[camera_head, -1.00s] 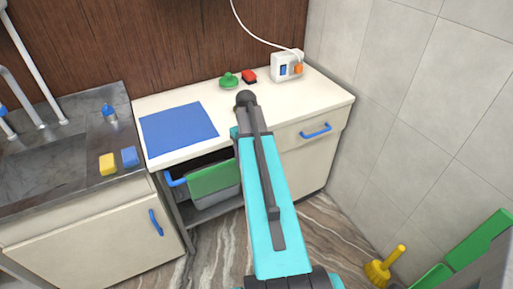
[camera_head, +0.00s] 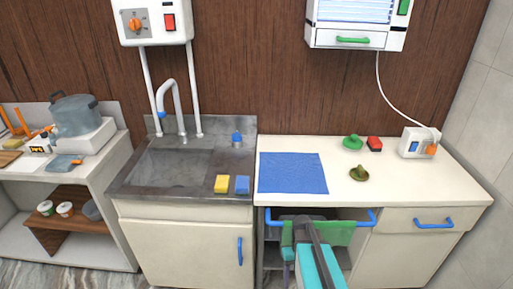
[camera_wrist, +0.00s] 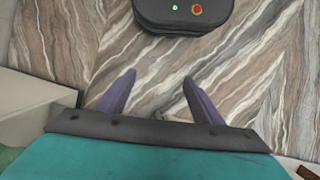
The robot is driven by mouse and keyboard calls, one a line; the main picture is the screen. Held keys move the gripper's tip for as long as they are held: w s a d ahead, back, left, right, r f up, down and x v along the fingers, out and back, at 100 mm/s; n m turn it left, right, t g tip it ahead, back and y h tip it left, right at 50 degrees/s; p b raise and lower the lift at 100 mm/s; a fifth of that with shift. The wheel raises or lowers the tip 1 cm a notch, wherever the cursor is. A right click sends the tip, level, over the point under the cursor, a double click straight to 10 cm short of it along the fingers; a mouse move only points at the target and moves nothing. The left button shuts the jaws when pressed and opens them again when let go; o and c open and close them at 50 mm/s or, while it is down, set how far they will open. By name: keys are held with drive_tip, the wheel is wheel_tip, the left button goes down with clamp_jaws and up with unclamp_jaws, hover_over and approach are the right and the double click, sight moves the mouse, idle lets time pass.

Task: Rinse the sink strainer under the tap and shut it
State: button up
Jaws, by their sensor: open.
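The grey sink (camera_head: 180,165) is in the left middle of the head view. A curved tap (camera_head: 178,105) with a blue handle (camera_head: 161,114) stands at its back, and I see no clear water stream. A small olive-brown knobbed piece (camera_head: 359,173) lies on the white counter right of the blue mat; it may be the strainer, but I cannot be sure. My gripper shows in the wrist view (camera_wrist: 158,76) with its two purple fingers apart and nothing between them, over the floor. In the head view my arm is low in front of the counter.
A yellow sponge (camera_head: 222,184) and a blue sponge (camera_head: 242,184) lie on the sink's front edge. The blue mat (camera_head: 293,173) is bare. A green piece (camera_head: 352,142), a red piece (camera_head: 374,143) and a socket box (camera_head: 418,142) stand behind. Blue handles (camera_head: 240,252) stick out in front.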

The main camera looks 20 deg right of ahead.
drive_tip(key=s+a+f+g, duration=0.1)
drive_tip(key=s+a+f, duration=0.4)
drive_tip(key=s+a, duration=0.2)
drive_tip(key=s+a+f+n+g+h+p, duration=0.1)
drive_tip(key=s+a+f, duration=0.4)
drive_tip(key=s+a, duration=0.3)
drive_tip(key=s, duration=0.3)
drive_tip(key=shift+s+f, duration=0.35)
drive_tip(key=shift+s, duration=0.05)
drive_tip(key=shift+c, duration=0.4)
